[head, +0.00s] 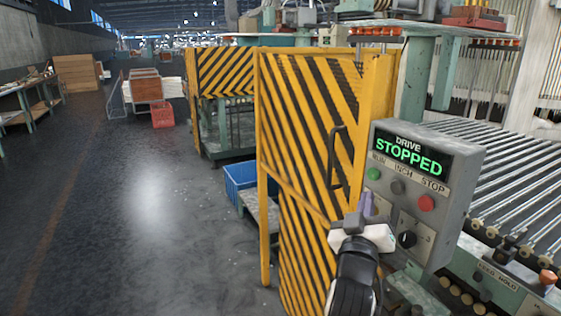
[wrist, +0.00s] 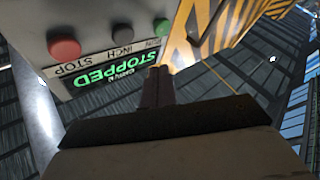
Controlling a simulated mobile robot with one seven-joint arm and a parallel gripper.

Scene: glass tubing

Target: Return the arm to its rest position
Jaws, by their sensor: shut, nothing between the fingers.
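My gripper (head: 367,203) is in front of the lower left part of the grey control box (head: 466,160), fingers pointing up. In the wrist view its fingers (wrist: 157,82) are together with nothing between them. Whether they touch the box cannot be told. My dark wrist is below it in the head view. A black knob (head: 407,239) sits lower, right of my gripper.
A yellow-and-black striped guard door (head: 300,130) with a dark handle (head: 334,160) stands close left of my gripper. A roller conveyor (head: 515,190) lies to the right. A blue crate (head: 240,178) is behind the door's left edge. The floor (head: 150,220) at left is open.

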